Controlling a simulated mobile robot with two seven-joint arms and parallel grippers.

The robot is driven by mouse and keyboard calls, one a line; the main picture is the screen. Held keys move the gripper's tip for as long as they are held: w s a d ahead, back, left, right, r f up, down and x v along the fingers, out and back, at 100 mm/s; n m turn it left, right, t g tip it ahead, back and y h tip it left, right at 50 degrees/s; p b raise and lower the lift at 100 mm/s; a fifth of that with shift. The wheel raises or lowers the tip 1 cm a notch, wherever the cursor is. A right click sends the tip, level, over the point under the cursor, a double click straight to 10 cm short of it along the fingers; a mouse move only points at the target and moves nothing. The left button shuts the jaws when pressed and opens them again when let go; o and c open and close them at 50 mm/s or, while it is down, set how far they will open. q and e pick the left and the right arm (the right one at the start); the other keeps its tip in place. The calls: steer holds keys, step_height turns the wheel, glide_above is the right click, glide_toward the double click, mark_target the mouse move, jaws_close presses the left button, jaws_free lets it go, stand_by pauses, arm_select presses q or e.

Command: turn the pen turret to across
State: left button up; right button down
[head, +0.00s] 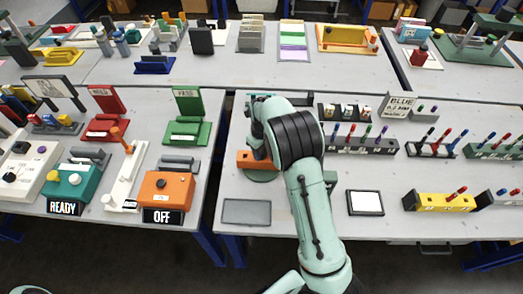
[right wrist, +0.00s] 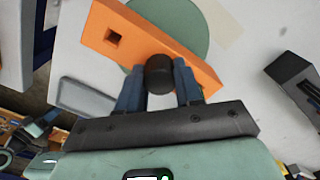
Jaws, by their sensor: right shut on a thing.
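The pen turret shows in the head view as an orange bar (head: 244,158) on a round green base (head: 262,177), partly hidden by my right arm. In the right wrist view the orange bar (right wrist: 132,40) lies diagonally across the green disc (right wrist: 182,22), with a square hole near its upper-left end. A dark round knob (right wrist: 160,74) stands on the bar. My right gripper (right wrist: 160,80) has its two blue-grey fingers on either side of the knob, shut on it. In the head view my right gripper (head: 260,150) is mostly hidden by its wrist. My left gripper is out of view.
A grey flat pad (head: 246,212) lies in front of the turret, and a black-framed white pad (head: 366,203) is to its right. Pen racks (head: 358,145) stand further right. An orange box (head: 168,190) with an OFF sign stands on the left table, across a gap.

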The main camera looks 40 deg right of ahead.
steer(key=shift+d, duration=0.1)
steer(key=c, duration=0.8)
jaws_free()
steer(key=shift+o, duration=0.2)
steer(key=shift+r, duration=0.1)
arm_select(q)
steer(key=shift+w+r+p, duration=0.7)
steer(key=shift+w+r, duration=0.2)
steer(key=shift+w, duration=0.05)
arm_select(e)
step_height(320, 180, up, 13)
steer(key=shift+r, duration=0.15)
